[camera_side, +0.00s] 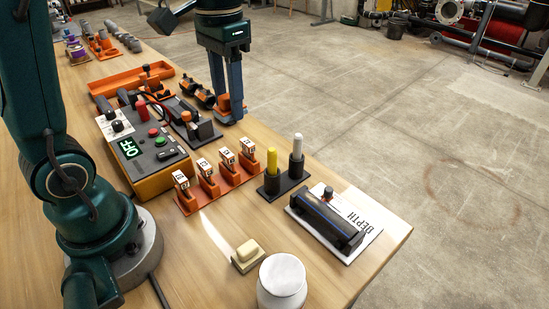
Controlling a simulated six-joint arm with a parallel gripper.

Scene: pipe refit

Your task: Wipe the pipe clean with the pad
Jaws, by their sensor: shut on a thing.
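My gripper (229,106) is low over the table's far edge. Its two long dark fingers are shut on a small orange piece (223,102), partly hidden by the fingers. A cream block that looks like the pad (247,249) rests on a small base at the front of the table, well away from my gripper. A dark cylinder (328,218), possibly the pipe, lies in a holder on a white card marked DEPTH. Dark fittings in a black stand (203,129) sit just left of my gripper; I cannot tell whether they include the pipe.
A control box (144,148) with a green display stands left of centre. Several numbered orange holders (213,183), a black stand with a yellow and a white stick (283,183), and a white jar (282,283) stand nearer. An orange tray (131,81) lies behind. Bare wood shows at the front.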

